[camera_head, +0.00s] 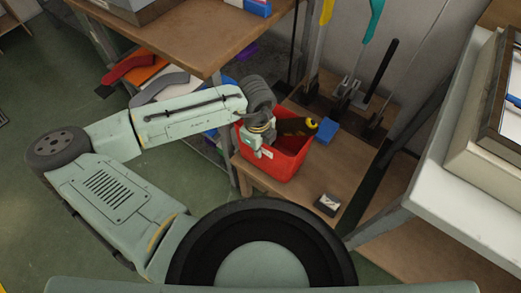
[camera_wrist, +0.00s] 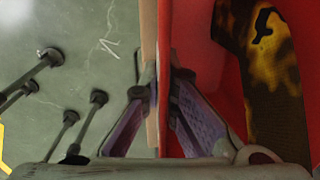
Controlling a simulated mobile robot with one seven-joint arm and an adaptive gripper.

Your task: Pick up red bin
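The red bin (camera_head: 282,165) stands on a low wooden table, near its left edge. My gripper (camera_head: 262,150) is at the bin's left side. In the wrist view, my gripper's fingers (camera_wrist: 164,78) straddle the wall of the red bin (camera_wrist: 200,60), one outside and one inside. The fingertips are close together and look closed on the thin wall. A yellow and black object (camera_head: 297,127) leans inside the bin; it also shows in the wrist view (camera_wrist: 268,75). The bin's floor is mostly hidden.
The low wooden table (camera_head: 345,170) also holds a blue block (camera_head: 326,131) and a small dark box (camera_head: 327,204). Upright tools stand behind. A higher wooden table (camera_head: 190,40) is at the upper left; a white table (camera_head: 455,160) is at right.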

